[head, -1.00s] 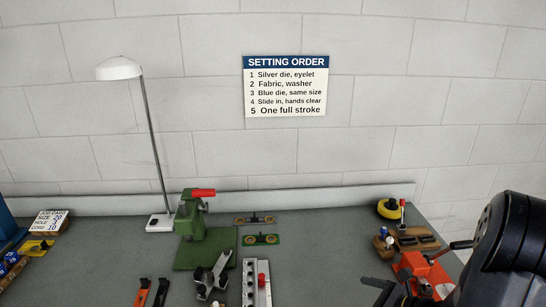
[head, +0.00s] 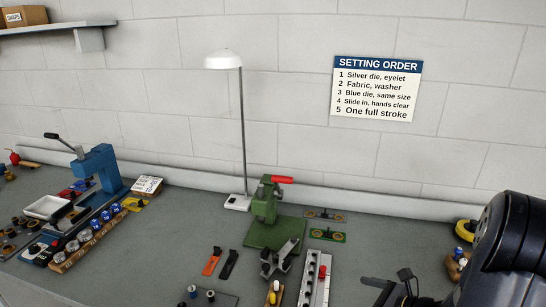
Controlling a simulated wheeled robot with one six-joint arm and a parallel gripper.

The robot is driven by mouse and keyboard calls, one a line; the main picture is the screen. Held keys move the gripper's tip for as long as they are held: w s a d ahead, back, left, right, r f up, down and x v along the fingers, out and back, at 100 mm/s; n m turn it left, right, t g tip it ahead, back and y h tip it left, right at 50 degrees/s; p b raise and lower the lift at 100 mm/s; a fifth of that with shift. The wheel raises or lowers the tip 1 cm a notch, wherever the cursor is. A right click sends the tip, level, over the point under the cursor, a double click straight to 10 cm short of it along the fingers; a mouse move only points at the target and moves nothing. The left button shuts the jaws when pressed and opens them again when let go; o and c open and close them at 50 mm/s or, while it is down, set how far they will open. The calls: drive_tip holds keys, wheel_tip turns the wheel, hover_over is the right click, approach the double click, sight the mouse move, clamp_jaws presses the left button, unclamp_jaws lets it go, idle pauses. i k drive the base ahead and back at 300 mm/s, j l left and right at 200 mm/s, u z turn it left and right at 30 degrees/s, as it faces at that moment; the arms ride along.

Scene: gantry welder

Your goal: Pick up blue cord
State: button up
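I cannot make out a blue cord in the head view. My gripper (head: 393,290) shows only in part at the bottom edge, right of centre, as dark finger-like pieces in front of my black arm. It is over or near the front of the grey bench (head: 190,243). Whether its fingers are apart or closed is unclear, and nothing can be seen held in it.
A blue press (head: 98,168), white tray (head: 47,207) and row of dies (head: 88,236) stand at left. A green press (head: 264,205) with a red handle and a lamp (head: 242,130) stand mid-bench. A metal rail (head: 314,280) lies in front. A shelf box (head: 25,16) is upper left.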

sight(456, 257)
drive_tip(key=k+l, duration=0.2)
drive_tip(key=l, duration=0.2)
drive_tip(key=k+l, duration=0.2)
drive_tip(key=l, duration=0.2)
drive_tip(key=k+l, duration=0.2)
drive_tip(key=l, duration=0.2)
drive_tip(key=k+l, duration=0.2)
drive_tip(key=l, duration=0.2)
drive_tip(key=l+u, duration=0.05)
